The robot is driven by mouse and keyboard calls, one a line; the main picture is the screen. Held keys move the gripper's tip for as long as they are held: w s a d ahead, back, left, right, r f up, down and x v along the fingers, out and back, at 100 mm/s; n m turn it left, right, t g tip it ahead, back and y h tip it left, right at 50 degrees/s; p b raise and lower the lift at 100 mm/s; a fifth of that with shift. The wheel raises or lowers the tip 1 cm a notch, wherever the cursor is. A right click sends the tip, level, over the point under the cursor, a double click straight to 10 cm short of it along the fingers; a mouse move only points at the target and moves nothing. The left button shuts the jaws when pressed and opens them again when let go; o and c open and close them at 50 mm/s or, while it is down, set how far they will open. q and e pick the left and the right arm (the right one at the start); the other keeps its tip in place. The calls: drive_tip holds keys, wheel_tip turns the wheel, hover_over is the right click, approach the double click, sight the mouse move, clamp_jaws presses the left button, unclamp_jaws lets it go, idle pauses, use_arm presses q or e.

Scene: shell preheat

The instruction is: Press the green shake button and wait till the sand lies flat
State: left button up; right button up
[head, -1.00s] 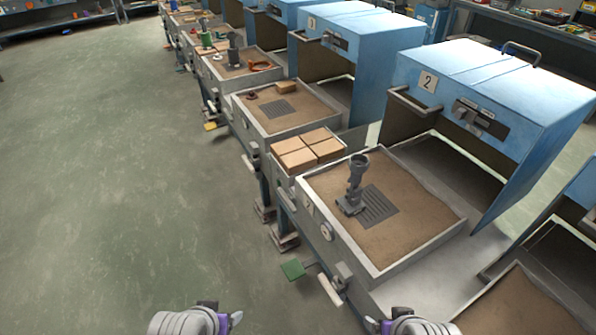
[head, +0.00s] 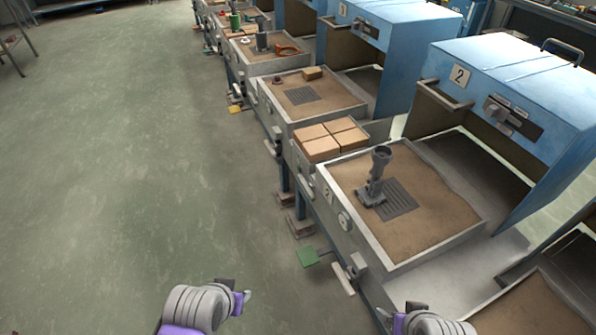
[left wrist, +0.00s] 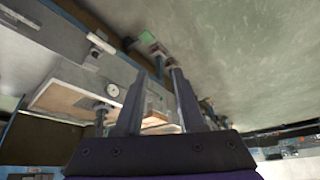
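A green plate (head: 308,256), like a pedal, sits low at the front foot of station 2 in the head view. It also shows in the left wrist view (left wrist: 147,37). The sand (head: 425,190) fills a shallow grey tray (head: 440,252), its edge uneven along the right side. A dark grey metal part (head: 376,178) stands upright in the sand beside a slotted grate (head: 400,198). My left gripper (left wrist: 158,70) has its fingers apart, with nothing between them, and is away from the green plate. My right gripper (head: 388,320) is at the bottom edge, its fingers unclear.
A blue hood (head: 520,70) numbered 2 stands open behind the tray. Tan blocks (head: 322,146) lie in a side tray on its left. A pale bar (head: 342,278) sticks out beside the green plate. Similar stations line up beyond. Floor (head: 120,200) on the left is clear.

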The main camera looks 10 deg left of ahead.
use_arm(q)
clamp_jaws()
idle(1.3)
